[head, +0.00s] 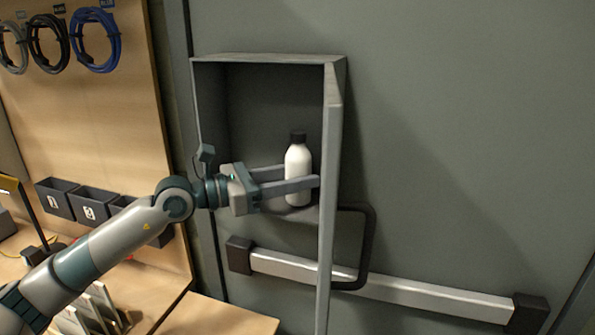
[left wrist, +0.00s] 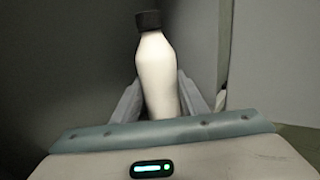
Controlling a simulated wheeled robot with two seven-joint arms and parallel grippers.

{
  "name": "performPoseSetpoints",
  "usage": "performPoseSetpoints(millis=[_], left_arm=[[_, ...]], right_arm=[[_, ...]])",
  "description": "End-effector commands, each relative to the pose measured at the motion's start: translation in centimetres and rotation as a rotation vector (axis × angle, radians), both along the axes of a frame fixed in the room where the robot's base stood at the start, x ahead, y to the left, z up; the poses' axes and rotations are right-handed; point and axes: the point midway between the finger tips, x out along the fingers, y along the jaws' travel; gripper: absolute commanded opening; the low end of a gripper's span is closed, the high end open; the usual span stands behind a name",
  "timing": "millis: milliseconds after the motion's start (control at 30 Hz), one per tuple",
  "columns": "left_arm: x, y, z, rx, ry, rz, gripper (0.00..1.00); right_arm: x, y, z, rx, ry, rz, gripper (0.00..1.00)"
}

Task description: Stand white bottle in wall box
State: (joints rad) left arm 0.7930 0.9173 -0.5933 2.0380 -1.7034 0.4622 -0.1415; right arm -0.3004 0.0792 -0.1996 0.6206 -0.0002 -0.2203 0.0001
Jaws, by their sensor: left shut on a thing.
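The white bottle (head: 298,161) with a black cap is upright inside the grey wall box (head: 264,58), toward its right side. My left gripper (head: 290,181) reaches in from the left, its two fingers on either side of the bottle's lower body, shut on it. In the left wrist view the bottle (left wrist: 157,75) stands between the fingers (left wrist: 158,100), leaning slightly in the picture. The bottle's base is low, near the box floor (head: 300,213); whether it touches is unclear. My right gripper is out of view.
A horizontal metal bar (head: 400,291) with dark ends and a dark loop handle (head: 366,245) are below the box. At left, a wooden board holds coiled cables (head: 95,40) and dark bins (head: 57,197) above a bench. The wall at right is bare.

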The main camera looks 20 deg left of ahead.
Motion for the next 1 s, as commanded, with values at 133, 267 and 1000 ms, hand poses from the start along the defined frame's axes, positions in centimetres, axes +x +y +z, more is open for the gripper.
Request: performPoseSetpoints(millis=[133,267,1000], left_arm=[[0.12,0.02,-0.17,0.000,-0.001,0.001,0.08],[0.12,0.02,-0.18,0.000,-0.001,0.001,0.08],[0.03,0.19,-0.29,0.001,0.000,0.001,0.47]], right_arm=[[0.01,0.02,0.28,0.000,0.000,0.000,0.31],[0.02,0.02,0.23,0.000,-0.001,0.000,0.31],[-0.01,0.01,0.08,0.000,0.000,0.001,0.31]])
